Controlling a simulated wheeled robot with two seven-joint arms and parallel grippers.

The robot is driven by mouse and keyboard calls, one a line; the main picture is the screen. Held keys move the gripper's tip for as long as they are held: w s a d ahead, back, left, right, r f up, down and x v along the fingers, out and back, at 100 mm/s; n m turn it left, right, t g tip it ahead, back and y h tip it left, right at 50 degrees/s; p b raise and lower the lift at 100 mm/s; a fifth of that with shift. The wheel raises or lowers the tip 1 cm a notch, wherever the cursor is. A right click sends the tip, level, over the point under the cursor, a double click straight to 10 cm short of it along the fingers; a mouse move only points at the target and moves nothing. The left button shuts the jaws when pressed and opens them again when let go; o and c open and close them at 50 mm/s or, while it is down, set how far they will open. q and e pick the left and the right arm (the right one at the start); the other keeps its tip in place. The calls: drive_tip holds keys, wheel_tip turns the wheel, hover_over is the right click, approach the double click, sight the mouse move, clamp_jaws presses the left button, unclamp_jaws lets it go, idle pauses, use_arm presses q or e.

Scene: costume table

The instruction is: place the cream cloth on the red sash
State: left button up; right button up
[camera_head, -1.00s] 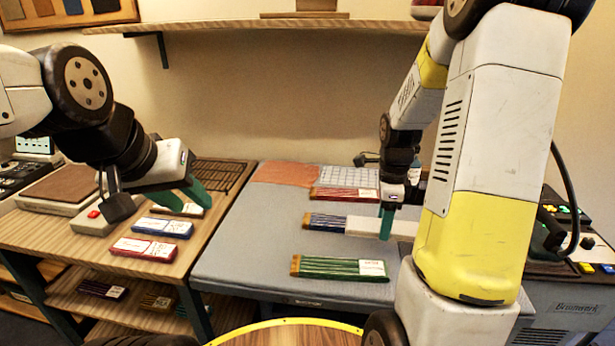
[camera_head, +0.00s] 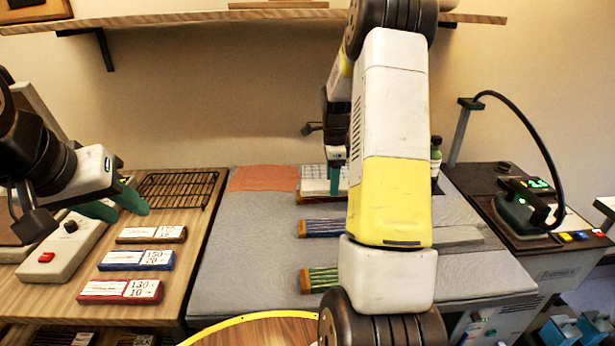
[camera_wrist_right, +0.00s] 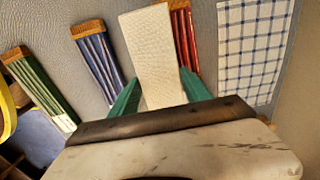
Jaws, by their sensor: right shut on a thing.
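The cream cloth (camera_wrist_right: 152,50) is a folded pale strip between the green fingers of my right gripper (camera_wrist_right: 160,98), which is shut on it. In the head view the cloth (camera_head: 318,186) is at the back of the grey table, at the red sash (camera_head: 312,200). In the right wrist view the cloth overlaps part of the red sash (camera_wrist_right: 186,45); whether they touch is unclear. In the head view my right gripper (camera_head: 336,176) is partly behind my own arm. My left gripper (camera_head: 116,205) is open and empty over the wooden side table.
A blue sash (camera_wrist_right: 97,62) and a green sash (camera_wrist_right: 38,88) lie beside the red one. A checked cloth (camera_wrist_right: 252,45) lies on its other side. A rust cloth (camera_head: 263,178) lies at the back left. An iron (camera_head: 525,212) stands at the right.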

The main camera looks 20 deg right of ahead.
sight(325, 183)
drive_tip(key=w, duration=0.4)
drive_tip(key=shift+w+a+f, duration=0.2)
drive_tip(key=shift+w+f, duration=0.1)
drive_tip(key=shift+w, duration=0.1)
drive_tip(key=shift+f, duration=1.7)
drive_tip(key=shift+f, duration=0.15)
drive_tip(key=o, duration=1.3)
drive_tip(key=shift+o, duration=0.2)
